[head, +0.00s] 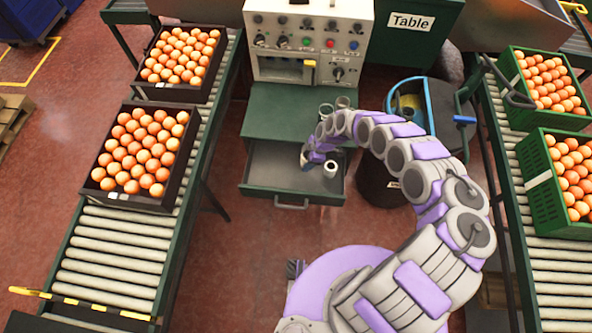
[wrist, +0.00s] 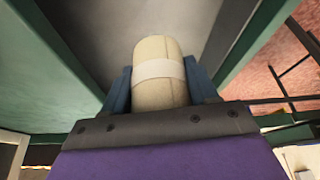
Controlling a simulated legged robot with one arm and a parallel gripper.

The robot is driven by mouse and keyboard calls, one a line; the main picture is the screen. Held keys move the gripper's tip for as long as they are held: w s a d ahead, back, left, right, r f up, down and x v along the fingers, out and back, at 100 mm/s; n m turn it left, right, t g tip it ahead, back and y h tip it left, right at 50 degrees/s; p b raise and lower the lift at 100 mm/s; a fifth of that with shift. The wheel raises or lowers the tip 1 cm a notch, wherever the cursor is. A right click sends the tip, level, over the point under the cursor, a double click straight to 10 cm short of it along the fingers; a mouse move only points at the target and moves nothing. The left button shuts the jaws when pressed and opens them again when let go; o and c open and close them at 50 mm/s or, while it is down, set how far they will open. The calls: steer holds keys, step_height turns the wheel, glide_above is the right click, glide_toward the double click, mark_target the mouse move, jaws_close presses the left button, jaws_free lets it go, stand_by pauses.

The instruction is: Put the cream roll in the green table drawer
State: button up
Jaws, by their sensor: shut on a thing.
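The cream roll (wrist: 158,90), with a white band around it, sits between the two blue fingers of my gripper (wrist: 160,76) in the wrist view. My gripper is shut on it. In the head view my gripper (head: 311,158) is over the open green table drawer (head: 270,172), which has a grey inside. A small pale cylinder (head: 330,170) shows just right of my gripper, in or over the drawer; I cannot tell whether it is the held roll. The height of the held roll above the drawer floor is unclear.
Small cylinders (head: 326,111) stand on the green table top (head: 277,112), behind my arm. A control panel (head: 310,40) stands behind. A dark bin (head: 378,188) stands right of the drawer.

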steer(key=shift+a+f, duration=0.1)
steer(key=shift+a, duration=0.4)
steer(key=b, duration=0.2)
glide_above(300, 175)
steer(key=d, duration=0.1)
steer(key=f, duration=0.5)
steer(key=shift+d, duration=0.2)
steer(key=shift+f+b, duration=0.75)
steer(key=shift+f, duration=1.55)
steer(key=shift+f, duration=0.1)
steer(key=o, duration=1.1)
steer(key=shift+c, duration=0.2)
